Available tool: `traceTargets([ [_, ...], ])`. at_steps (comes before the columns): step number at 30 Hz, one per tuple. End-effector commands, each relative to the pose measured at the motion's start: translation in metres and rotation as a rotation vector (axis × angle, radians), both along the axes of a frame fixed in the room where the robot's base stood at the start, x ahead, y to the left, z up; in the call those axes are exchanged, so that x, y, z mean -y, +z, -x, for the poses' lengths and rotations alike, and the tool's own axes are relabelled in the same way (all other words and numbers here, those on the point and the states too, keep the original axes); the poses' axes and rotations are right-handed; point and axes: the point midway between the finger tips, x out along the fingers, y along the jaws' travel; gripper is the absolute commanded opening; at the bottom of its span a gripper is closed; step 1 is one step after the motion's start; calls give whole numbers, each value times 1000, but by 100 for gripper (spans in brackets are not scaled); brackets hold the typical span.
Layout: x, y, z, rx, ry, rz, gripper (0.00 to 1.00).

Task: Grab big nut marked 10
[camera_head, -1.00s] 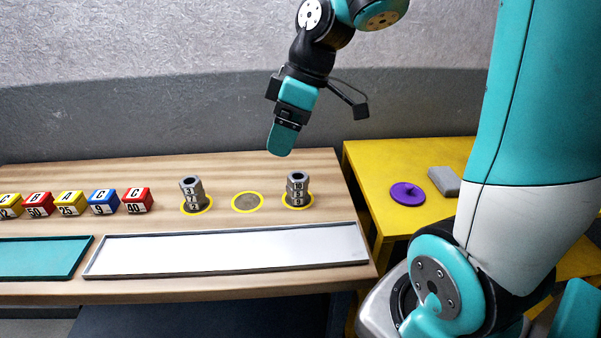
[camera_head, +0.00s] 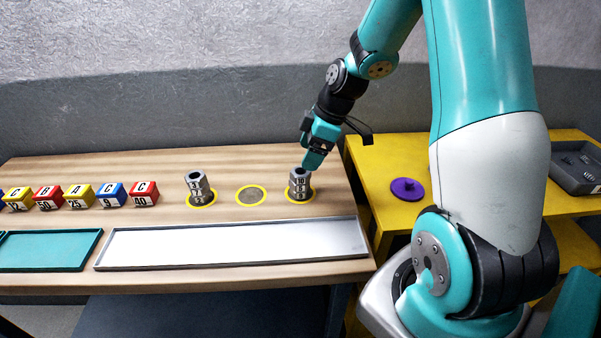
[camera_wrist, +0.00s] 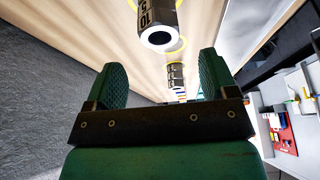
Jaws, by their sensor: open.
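The nut marked 10 (camera_head: 299,179) is a grey hex nut on top of the right stack, which stands upright on the yellow-ringed spot at the right of the wooden table. In the wrist view the nut marked 10 (camera_wrist: 150,20) shows near the top edge, with its round hole toward me. My gripper (camera_head: 312,163) is just above and slightly right of this stack in the head view. In the wrist view my gripper (camera_wrist: 162,75) has its two green fingers apart with nothing between them, and the nut lies beyond their tips.
Another nut stack (camera_head: 197,186) stands on the left ring. The middle ring (camera_head: 251,196) is empty. Several lettered blocks (camera_head: 110,196) stand further left. A white tray (camera_head: 235,243) and a teal tray (camera_head: 45,250) lie in front. A purple knobbed disc (camera_head: 407,189) sits on the yellow table (camera_head: 375,160).

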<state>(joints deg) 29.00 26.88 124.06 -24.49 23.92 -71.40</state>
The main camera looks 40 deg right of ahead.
Motion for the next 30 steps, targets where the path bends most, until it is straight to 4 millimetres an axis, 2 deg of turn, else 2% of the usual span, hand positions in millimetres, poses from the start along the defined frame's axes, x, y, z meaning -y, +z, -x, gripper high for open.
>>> traceTargets([
  [5, -4, -13, -2, -3, 2, -2, 79],
  [12, -14, -45, -9, -3, 2, -2, 79],
  [21, -15, -52, -11, 1, 0, 1, 79],
  [23, -15, -52, -11, 1, 0, 1, 67],
  [29, -15, -51, -11, 1, 0, 0, 21],
  [30, -15, -51, -11, 1, 0, 0, 19],
])
